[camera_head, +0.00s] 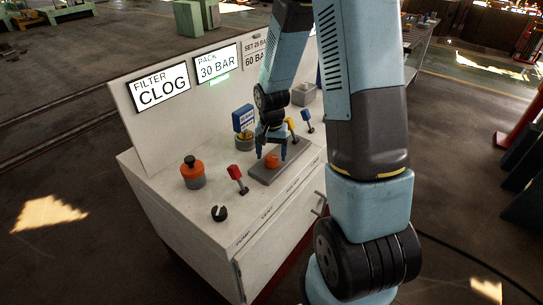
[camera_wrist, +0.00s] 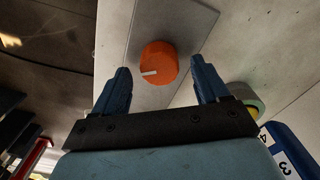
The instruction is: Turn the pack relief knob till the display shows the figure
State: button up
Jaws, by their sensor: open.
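An orange round knob (camera_head: 272,160) with a white pointer line sits on a grey plate on the bench top; it also shows in the wrist view (camera_wrist: 158,62), with its pointer toward the left. My gripper (camera_head: 271,148) is open just above the knob. In the wrist view, the two blue fingers of my gripper (camera_wrist: 160,66) stand on either side of the knob, with gaps on both sides. The pack display (camera_head: 217,64) reads "PACK 30 BAR". A display to its right (camera_head: 254,49) reads "SET 25 BA" and "60 BA", its right end hidden by my arm.
A display (camera_head: 160,88) at left reads "FILTER CLOG". A blue sign (camera_head: 243,118), a yellow lever (camera_head: 291,124) and a blue lever (camera_head: 308,118) stand close behind my gripper.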

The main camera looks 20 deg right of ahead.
jog(key=shift+f, duration=0.7)
jog(key=c, duration=1.1)
